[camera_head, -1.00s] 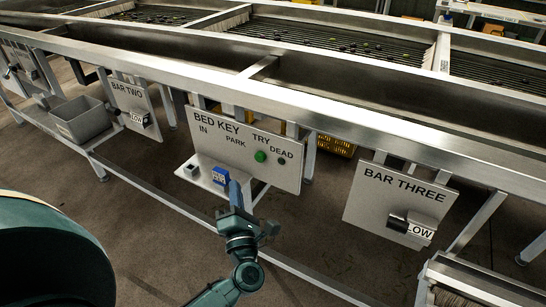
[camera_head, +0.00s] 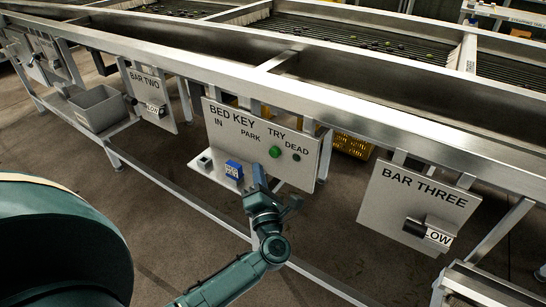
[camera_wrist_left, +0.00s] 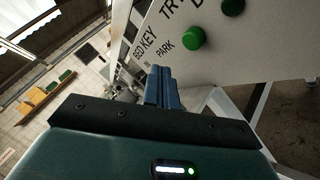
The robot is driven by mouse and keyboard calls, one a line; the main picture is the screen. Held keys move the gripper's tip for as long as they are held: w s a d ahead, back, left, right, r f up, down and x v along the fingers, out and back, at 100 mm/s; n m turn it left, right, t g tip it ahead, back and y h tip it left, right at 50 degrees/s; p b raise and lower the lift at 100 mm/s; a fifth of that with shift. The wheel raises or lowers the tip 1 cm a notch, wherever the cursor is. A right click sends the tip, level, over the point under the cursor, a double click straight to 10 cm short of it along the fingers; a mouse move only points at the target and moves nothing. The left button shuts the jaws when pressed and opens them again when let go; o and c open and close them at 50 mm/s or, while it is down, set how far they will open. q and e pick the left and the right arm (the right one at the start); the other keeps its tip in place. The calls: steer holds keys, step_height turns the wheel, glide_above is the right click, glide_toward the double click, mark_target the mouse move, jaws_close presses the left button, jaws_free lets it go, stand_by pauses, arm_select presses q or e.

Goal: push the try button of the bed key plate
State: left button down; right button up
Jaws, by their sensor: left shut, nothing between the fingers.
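The bed key plate (camera_head: 225,133) is a pale panel hanging under the machine's front rail, lettered BED KEY, IN, PARK, TRY and DEAD. The try button (camera_head: 275,152) is a round green knob under the word TRY; it also shows in the left wrist view (camera_wrist_left: 194,37). A smaller dark green button or lamp (camera_head: 296,157) sits under DEAD. My left gripper (camera_head: 258,172) is shut and empty, its blue fingers just below and left of the try button in the picture. In the left wrist view the fingers (camera_wrist_left: 161,85) appear apart from the button. My right gripper is not in view.
The bar three plate (camera_head: 400,200) hangs to the right, the bar two plate (camera_head: 146,88) to the left. A grey bin (camera_head: 100,110) stands further left.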

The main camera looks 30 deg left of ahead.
mark_target(275, 152)
arm_select(q)
steer(key=shift+w+d+b, duration=0.15)
steer(key=shift+w+b, duration=0.45)
steer(key=shift+w, duration=1.2)
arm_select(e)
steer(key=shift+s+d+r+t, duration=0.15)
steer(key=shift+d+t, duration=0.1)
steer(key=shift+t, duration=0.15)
arm_select(q)
steer(key=shift+w, duration=0.15)
steer(key=shift+w, duration=0.3)
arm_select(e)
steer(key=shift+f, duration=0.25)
arm_select(q)
steer(key=shift+w+b, duration=0.45)
steer(key=shift+w, duration=0.1)
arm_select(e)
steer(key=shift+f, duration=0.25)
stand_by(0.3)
arm_select(q)
steer(key=shift+s, duration=0.1)
steer(key=shift+s+p, duration=0.4)
steer(key=shift+s, duration=0.5)
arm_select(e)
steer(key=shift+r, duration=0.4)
